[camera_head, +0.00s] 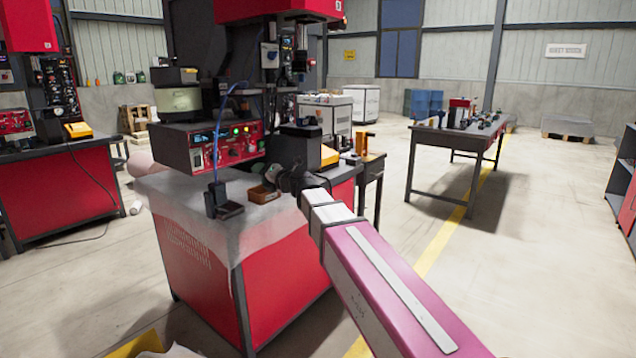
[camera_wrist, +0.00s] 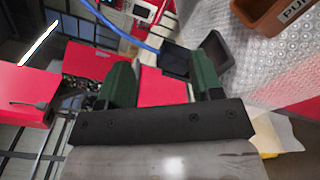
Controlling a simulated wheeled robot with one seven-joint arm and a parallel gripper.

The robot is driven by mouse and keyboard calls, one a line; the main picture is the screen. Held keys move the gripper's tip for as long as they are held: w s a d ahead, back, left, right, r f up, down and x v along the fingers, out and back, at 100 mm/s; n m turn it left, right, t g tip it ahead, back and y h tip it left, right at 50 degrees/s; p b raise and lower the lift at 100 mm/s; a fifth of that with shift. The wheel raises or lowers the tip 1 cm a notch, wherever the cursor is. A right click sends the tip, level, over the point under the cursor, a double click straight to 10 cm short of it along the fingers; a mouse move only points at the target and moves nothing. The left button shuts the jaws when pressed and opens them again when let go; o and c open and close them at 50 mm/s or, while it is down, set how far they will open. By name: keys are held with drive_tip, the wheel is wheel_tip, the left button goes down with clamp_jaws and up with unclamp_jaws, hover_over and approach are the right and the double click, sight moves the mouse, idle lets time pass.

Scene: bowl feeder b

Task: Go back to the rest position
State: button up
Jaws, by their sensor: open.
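My gripper (camera_wrist: 164,85) is open in the wrist view, with two green fingers spread apart and nothing held between them. In the head view my arm reaches from the lower right to the right part of a red workstation (camera_head: 270,292). The gripper's fingers cannot be made out there, as the dark wrist end hides them. In the wrist view, red machine surfaces and a dark holder (camera_wrist: 212,55) show beyond the fingers.
A brown bin (camera_wrist: 272,14) lies near the gripper; it also shows on the workstation top (camera_head: 264,194). A dark holder with a blue cable (camera_head: 219,203) stands at the top's front. A grey table (camera_head: 445,139) with small items is at the right. The floor between is clear.

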drive_tip(key=s+d+f+n+g+h, duration=0.3)
drive_tip(key=s+d+f+n, duration=0.1)
drive_tip(key=d+f+n, duration=0.7)
drive_tip(key=s+d+f+n+g+h, duration=0.25)
drive_tip(key=d+f+n, duration=0.35)
drive_tip(key=f+n, duration=0.5)
drive_tip(key=s+d+f+n+g+h, duration=0.2)
drive_tip(key=s+d+f+n+h, duration=0.2)
drive_tip(key=s+d+f+n, duration=0.3)
drive_tip(key=s+d+f+n+g+h, duration=0.3)
drive_tip(key=s+d+f+n, duration=0.4)
drive_tip(key=d+f, duration=0.3)
drive_tip(key=s+d+h, duration=0.1)
drive_tip(key=d, duration=0.2)
drive_tip(key=shift+s+d+f+n, duration=0.2)
drive_tip(key=shift+s+d+n, duration=0.05)
drive_tip(key=shift+d+n, duration=0.1)
